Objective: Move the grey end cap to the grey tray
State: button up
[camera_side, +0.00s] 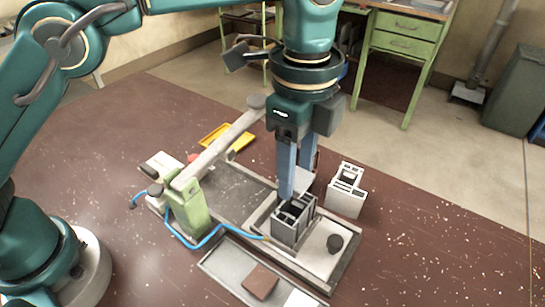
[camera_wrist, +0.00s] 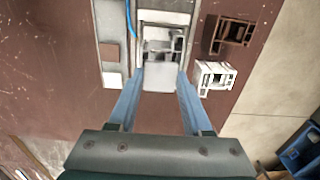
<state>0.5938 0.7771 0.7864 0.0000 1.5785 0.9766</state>
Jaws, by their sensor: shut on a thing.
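My gripper (camera_wrist: 160,74) is shut on a flat grey square, the grey end cap (camera_wrist: 159,79), held between its two blue fingers. In the side view my gripper (camera_side: 294,187) points down at the dark grey hollow profile (camera_side: 289,229), and the cap (camera_side: 303,180) shows pale between the fingers. I cannot tell whether the cap touches the profile. The grey tray (camera_side: 221,261) lies in front of the fixture and holds a brown square (camera_side: 260,281) and a white square (camera_side: 299,300). In the wrist view the tray (camera_wrist: 111,18) is left of my gripper.
The profile stands in a grey fixture (camera_side: 318,260) with a black knob (camera_side: 335,243). A green clamp (camera_side: 194,209) with a long grey arm and blue hose stands left. A white profile (camera_side: 345,192) stands right; a brown profile (camera_wrist: 229,35) shows in the wrist view. A yellow tray (camera_side: 240,142) lies behind.

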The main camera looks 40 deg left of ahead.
jog(key=shift+w+d+f, duration=0.1)
jog(key=shift+w, duration=0.05)
jog(key=shift+f, duration=0.4)
jog(key=shift+s+a+f, duration=0.2)
jog(key=shift+s+f, duration=0.05)
jog(key=shift+s, duration=0.1)
send_over(227, 262)
jog(key=shift+f, duration=5)
jog(key=shift+f, duration=0.15)
